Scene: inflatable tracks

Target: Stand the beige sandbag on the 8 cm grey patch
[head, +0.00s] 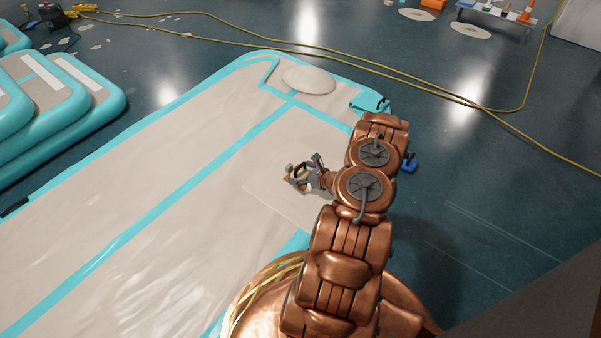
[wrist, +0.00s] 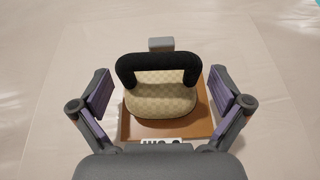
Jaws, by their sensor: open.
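The beige sandbag (wrist: 160,98) has a checkered body and a black handle (wrist: 159,63). It rests upright on a brown-orange board or shallow tray (wrist: 197,122) with a pale rim. My gripper (wrist: 160,92) is open, with one purple-padded finger on each side of the sandbag and a gap at both sides. In the head view my gripper (head: 304,174) is low over the mat and hides most of the sandbag and board. I cannot pick out the 8 cm grey patch for sure; a small grey block (wrist: 161,44) shows just behind the board.
The board is on a beige inflatable mat (head: 150,215) with turquoise bands. A pale oval disc (head: 308,80) lies at its far end. Stacked mats (head: 60,95) stand at left. A yellow cable (head: 440,92) crosses the dark floor. A blue object (head: 408,164) sits beside my arm.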

